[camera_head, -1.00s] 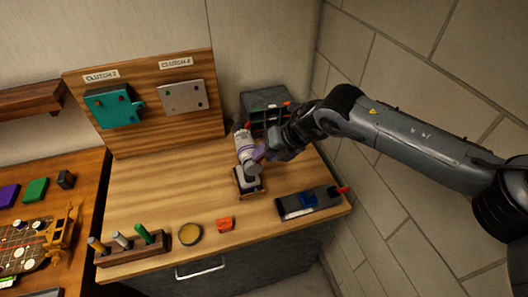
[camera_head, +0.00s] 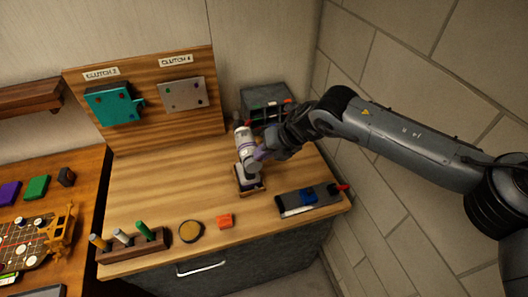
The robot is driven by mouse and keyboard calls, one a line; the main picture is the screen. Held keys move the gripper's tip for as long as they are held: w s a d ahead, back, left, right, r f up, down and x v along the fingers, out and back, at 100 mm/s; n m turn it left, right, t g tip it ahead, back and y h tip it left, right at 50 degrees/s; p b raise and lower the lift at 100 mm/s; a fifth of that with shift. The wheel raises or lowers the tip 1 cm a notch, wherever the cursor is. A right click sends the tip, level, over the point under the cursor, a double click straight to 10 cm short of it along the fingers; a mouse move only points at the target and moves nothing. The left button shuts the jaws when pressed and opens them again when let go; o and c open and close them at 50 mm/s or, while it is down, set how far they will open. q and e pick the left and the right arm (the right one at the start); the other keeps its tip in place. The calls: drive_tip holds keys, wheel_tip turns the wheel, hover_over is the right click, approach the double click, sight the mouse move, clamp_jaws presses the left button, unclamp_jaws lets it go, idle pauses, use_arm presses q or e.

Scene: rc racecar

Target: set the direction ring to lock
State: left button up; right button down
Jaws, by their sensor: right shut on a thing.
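A white and grey upright tool with a purple band (camera_head: 246,147) stands on a small dark base on the wooden bench. The band looks like the direction ring, but its marks are too small to read. My right gripper (camera_head: 262,152) reaches in from the right and is shut on the tool at the purple part. The gripper's own arm hides some of the contact, so the exact grip is hard to see. My left gripper is not in view.
A grey drawer box (camera_head: 266,105) stands behind the gripper. A dark tray with a blue block (camera_head: 309,197) lies at right. The bench's left middle is clear.

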sight(252, 157)
drive_tip(key=shift+r, duration=0.1)
drive_tip(key=shift+s+a+r+n+t+h+p, duration=0.15)
drive_tip(key=shift+a+r+t+h+p, duration=0.2)
drive_tip(key=shift+h, duration=0.35)
drive_tip(key=shift+s+a+n+t+h+p, duration=0.15)
drive_tip(key=shift+a+h, duration=0.3)
drive_tip(key=shift+h, duration=0.25)
drive_tip(key=shift+s+a+t+h+p, duration=0.15)
drive_tip(key=shift+a+h, duration=0.2)
drive_tip(key=shift+h, duration=0.3)
drive_tip(key=shift+a+t+h+p, duration=0.15)
drive_tip(key=shift+a+h, duration=0.15)
drive_tip(key=shift+h, duration=0.35)
drive_tip(key=shift+n, duration=0.3)
drive_tip(key=c, duration=1.2)
unclamp_jaws()
drive_tip(key=shift+o, duration=0.2)
drive_tip(key=shift+r, duration=0.1)
